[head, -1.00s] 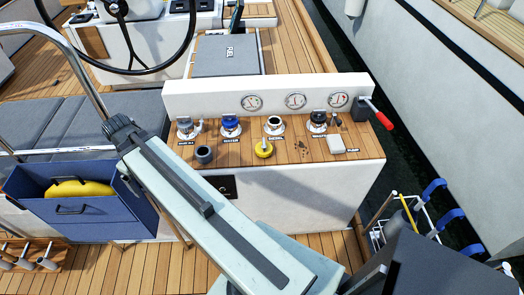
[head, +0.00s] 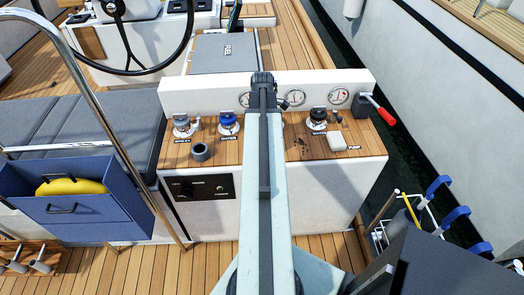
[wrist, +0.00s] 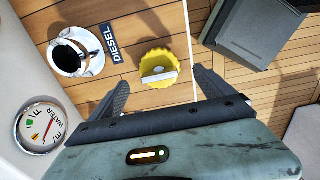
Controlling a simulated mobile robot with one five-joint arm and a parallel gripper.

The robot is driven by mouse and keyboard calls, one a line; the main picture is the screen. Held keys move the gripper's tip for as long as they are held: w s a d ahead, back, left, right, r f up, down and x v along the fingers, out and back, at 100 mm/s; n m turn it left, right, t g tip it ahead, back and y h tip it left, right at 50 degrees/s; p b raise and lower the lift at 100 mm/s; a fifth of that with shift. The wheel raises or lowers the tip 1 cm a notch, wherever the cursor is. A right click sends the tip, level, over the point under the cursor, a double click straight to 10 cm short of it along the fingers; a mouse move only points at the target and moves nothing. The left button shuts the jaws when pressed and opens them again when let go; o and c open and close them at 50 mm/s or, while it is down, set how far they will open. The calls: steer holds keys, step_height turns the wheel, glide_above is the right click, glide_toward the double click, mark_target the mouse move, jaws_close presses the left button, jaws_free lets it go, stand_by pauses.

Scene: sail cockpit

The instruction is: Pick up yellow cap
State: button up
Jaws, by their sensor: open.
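The yellow cap (wrist: 158,69) is round with a ridged rim and a pale bar across its top. It lies on the wooden counter beside the DIESEL label in the wrist view. In the head view it is hidden behind my arm. My gripper (wrist: 161,78) is open and empty, its two fingers spread on either side of the cap in the picture. I cannot tell how high the fingers are above the counter. The diesel filler (wrist: 70,57) shows a dark, open hole left of the label.
Blue-capped water filler (head: 228,123), dark-capped filler (head: 318,118) and a grey cup (head: 200,152) stand on the counter. A gauge panel (head: 210,98) rises behind, with a red-handled lever (head: 378,112) at right. A blue bin (head: 100,211) holding something yellow stands left.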

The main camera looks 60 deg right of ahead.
step_height(320, 180, down, 6)
steer(key=b, duration=0.5)
steer(key=shift+s+f, duration=0.1)
steer(key=shift+f, duration=0.05)
steer(key=shift+r, duration=0.2)
steer(key=c, duration=1.6)
step_height(320, 180, up, 10)
steer(key=p, duration=1)
steer(key=shift+r, duration=0.15)
steer(key=shift+r, duration=0.1)
step_height(320, 180, up, 3)
steer(key=p, duration=0.3)
steer(key=shift+f, duration=0.2)
